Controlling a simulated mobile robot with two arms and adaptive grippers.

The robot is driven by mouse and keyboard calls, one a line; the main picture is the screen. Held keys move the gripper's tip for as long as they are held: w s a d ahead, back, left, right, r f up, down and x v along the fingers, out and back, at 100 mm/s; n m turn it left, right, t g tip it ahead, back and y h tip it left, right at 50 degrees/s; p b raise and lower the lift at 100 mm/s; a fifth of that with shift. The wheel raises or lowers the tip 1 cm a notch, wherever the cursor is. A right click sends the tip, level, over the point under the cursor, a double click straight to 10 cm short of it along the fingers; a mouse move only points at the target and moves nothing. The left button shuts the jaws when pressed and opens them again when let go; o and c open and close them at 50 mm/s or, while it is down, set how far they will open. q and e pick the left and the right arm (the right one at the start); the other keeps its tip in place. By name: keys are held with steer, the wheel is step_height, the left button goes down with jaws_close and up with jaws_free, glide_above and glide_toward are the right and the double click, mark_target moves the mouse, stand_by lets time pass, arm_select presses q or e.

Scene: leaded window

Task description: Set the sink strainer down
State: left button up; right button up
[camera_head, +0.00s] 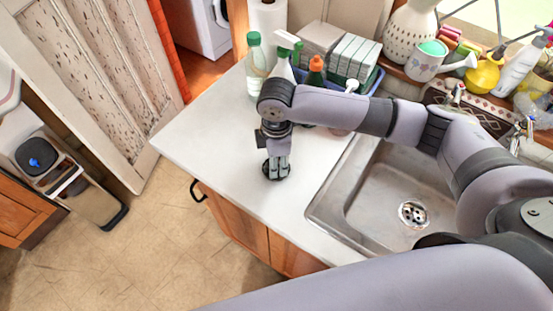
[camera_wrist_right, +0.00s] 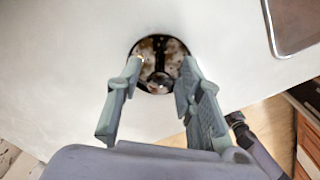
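The sink strainer (camera_wrist_right: 158,86) is a round, dark-rimmed piece with a brown, shiny inside and a dark centre post. In the right wrist view it is at the fingertips of my right gripper (camera_wrist_right: 163,72), against the white countertop. The two fingers are apart, with a clear gap, and overlap the strainer's left and right edges. The post between them is untouched. In the head view my right gripper (camera_head: 277,168) points down at the counter left of the sink, and the strainer's dark rim shows around its tips.
The steel sink (camera_head: 340,205) with its drain (camera_head: 413,213) is on the right. A clear bottle (camera_head: 256,62), spray bottle and blue bin of sponges (camera_head: 353,58) stand behind the gripper. The counter (camera_head: 205,135) left of the gripper is free.

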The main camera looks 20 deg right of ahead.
steer(key=shift+r, duration=0.15)
step_height(320, 180, up, 12)
steer(key=b, duration=0.2)
stand_by(0.5)
stand_by(0.4)
